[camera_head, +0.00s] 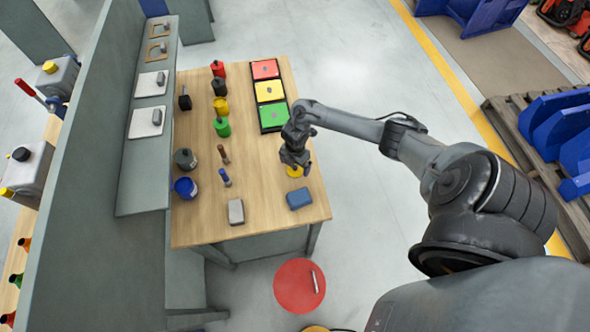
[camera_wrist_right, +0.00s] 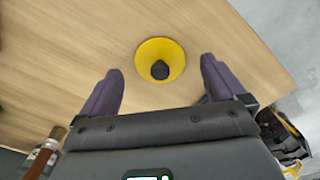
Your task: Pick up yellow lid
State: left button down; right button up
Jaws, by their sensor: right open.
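The yellow lid (camera_head: 294,172) is a round disc on the wooden table, partly hidden under my right gripper (camera_head: 296,163) in the head view. In the right wrist view the yellow lid (camera_wrist_right: 160,60) shows whole, with a dark knob at its middle. My right gripper (camera_wrist_right: 160,85) is open and empty, its two fingers apart on either side of the lid's line, with the lid just beyond the fingertips. The gripper points down above the lid and does not hold it. My left gripper is not in view.
A blue block (camera_head: 299,198) lies close to the lid. A tray with red, yellow and green panels (camera_head: 284,92) is farther back. Several bottles, a grey can (camera_head: 185,159), a blue can (camera_head: 185,187) and a grey block (camera_head: 236,212) stand leftward.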

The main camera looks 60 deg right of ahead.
jog(key=shift+f, duration=0.75)
jog(key=c, duration=1.1)
jog(key=shift+r, duration=0.1)
